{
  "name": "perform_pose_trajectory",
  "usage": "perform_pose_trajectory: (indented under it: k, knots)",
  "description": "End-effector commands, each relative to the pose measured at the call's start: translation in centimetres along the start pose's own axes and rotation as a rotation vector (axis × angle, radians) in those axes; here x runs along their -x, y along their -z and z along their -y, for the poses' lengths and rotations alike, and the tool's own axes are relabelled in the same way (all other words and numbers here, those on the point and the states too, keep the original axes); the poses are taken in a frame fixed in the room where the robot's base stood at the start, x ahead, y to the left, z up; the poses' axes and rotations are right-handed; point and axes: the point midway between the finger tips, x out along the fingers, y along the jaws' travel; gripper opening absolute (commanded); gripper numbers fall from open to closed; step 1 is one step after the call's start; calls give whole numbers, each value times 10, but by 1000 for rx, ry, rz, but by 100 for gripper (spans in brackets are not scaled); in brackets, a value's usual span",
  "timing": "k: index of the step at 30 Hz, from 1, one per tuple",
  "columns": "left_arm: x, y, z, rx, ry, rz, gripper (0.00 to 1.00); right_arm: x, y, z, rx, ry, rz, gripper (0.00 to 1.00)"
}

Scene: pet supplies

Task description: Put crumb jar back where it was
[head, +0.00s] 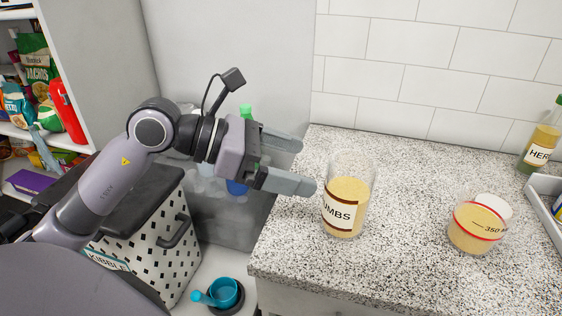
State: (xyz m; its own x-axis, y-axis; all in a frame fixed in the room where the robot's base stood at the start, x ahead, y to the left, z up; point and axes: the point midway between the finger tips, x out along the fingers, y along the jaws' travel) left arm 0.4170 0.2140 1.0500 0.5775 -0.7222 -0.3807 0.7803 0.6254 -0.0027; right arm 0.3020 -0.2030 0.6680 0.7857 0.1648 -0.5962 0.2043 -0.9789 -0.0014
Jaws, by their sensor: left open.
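The crumb jar (344,208) is a clear glass jar with tan crumbs and a label of which "UMBS" shows. It stands upright on the speckled counter (400,262), near its left end. My left gripper (308,166) is open, just left of the jar, with its fingers pointing right towards it. The fingers hold nothing; the lower fingertip is close to the jar's left side, and I cannot tell whether it touches. My right gripper is not in view.
A measuring cup (474,228) of tan crumbs stands right on the counter. A herb bottle (541,140) and a white tray (545,210) are at the right edge. Below left are a kibble bin (150,235) and a blue scoop (222,292). Counter between jar and cup is clear.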

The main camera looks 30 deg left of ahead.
Motion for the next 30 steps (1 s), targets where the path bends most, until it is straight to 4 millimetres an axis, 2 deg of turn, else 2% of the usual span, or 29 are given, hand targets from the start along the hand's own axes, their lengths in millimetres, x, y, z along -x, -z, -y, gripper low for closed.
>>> perform_pose_trajectory:
  k: [7, 30]
  knots:
    - [14, 0, 1, -3, 0, -1, 100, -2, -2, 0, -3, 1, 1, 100]
    - [15, 0, 1, -2, 1, 0, 100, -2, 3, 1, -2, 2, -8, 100]
